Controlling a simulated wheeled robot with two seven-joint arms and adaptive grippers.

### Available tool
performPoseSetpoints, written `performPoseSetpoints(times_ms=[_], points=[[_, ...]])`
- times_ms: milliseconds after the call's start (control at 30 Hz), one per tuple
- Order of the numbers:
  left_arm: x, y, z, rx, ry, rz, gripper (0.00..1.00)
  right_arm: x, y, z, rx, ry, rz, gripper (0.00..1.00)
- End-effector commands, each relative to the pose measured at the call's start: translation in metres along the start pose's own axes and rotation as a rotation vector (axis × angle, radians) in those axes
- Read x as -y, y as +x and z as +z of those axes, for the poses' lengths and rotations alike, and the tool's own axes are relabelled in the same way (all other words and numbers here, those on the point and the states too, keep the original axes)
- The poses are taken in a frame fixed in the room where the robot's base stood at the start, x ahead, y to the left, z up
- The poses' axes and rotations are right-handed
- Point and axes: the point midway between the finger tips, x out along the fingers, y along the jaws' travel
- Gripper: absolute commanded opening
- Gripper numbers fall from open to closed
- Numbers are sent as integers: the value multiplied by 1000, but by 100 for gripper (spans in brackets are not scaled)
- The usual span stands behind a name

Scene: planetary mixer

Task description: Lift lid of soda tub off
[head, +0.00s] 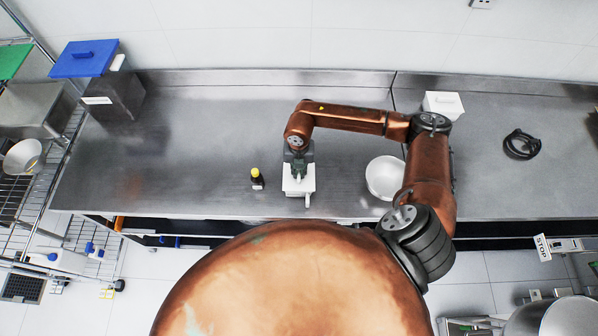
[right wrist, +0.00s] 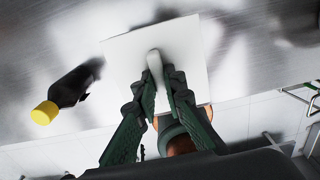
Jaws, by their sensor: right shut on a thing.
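The white square tub (head: 308,182) stands on the steel counter in front of me, below my right gripper (head: 297,172). In the right wrist view, its flat white lid (right wrist: 190,62) fills the upper middle, with a pale raised handle (right wrist: 155,66) on it. My right gripper (right wrist: 160,90) has its two green-grey fingers closed on this handle from both sides. The head view does not show a clear gap between lid and tub; the gripper hides part of the top. My left gripper is not in view.
A dark bottle with a yellow cap (head: 257,179) stands just left of the tub. Another white box (head: 443,104) and a black coil (head: 521,144) lie farther right.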

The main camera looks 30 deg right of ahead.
Motion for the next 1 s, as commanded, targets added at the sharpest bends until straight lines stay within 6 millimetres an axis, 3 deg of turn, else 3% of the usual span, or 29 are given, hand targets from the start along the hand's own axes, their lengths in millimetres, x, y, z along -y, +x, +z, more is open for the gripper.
performPoseSetpoints(times_ms=[467, 1000], points=[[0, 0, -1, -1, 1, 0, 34, 0, -1, 0, 1, 0, 1, 0], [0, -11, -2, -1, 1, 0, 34, 0, -20, 0, 1, 0, 1, 0]])
